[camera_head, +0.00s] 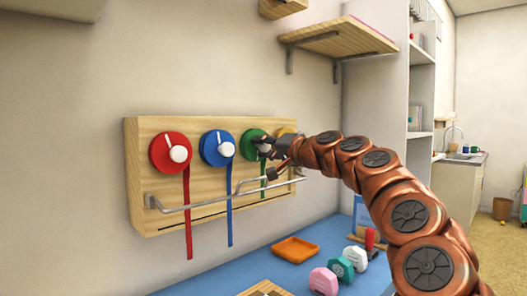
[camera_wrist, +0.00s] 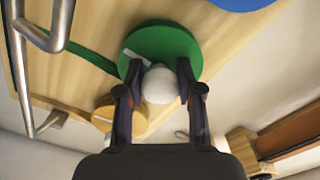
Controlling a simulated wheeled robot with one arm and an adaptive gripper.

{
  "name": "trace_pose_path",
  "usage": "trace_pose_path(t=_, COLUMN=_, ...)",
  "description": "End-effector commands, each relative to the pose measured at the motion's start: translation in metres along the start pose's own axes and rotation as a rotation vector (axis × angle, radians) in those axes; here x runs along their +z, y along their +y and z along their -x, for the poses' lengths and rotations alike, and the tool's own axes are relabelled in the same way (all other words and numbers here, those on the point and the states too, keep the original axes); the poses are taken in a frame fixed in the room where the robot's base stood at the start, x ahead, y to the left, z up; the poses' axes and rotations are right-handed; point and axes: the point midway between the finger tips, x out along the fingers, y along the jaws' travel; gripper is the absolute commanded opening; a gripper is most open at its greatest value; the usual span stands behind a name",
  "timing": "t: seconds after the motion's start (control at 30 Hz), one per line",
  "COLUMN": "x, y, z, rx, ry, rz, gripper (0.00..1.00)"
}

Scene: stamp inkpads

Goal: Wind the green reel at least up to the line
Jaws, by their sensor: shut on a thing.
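The green reel (camera_head: 247,145) is mounted on the wooden board (camera_head: 150,205), third from the left, partly hidden by my gripper (camera_head: 264,143). In the wrist view the green reel (camera_wrist: 180,42) shows a white pointer mark and a round white knob (camera_wrist: 159,86). My gripper's two fingers are shut on this knob, one on each side. The green ribbon (camera_wrist: 85,52) hangs from the reel; in the head view its lower end shows near the metal rail. A dark line (camera_head: 230,212) runs along the board's lower part.
A red reel (camera_head: 160,146) and a blue reel (camera_head: 210,152) with ribbons are to the left, a yellow reel (camera_head: 287,132) to the right. A bent metal rail (camera_head: 205,203) stands out before the board. An orange tray (camera_head: 296,250) and coloured stamps lie on the blue surface below.

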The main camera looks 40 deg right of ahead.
Motion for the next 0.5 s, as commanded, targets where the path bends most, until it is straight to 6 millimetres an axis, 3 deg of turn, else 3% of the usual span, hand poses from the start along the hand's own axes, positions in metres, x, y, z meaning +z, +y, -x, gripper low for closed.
trace_pose_path(t=0.33, x=0.0008, y=0.0000, z=-0.0005, rx=0.000, ry=-0.002, rz=0.001, gripper=0.01)
trace_pose_path(t=0.37, x=0.0008, y=0.0000, z=-0.0005, rx=0.000, ry=-0.002, rz=0.001, gripper=0.39)
trace_pose_path(t=0.5, x=0.0006, y=-0.0001, z=-0.0004, rx=0.000, ry=-0.001, rz=0.001, gripper=0.53)
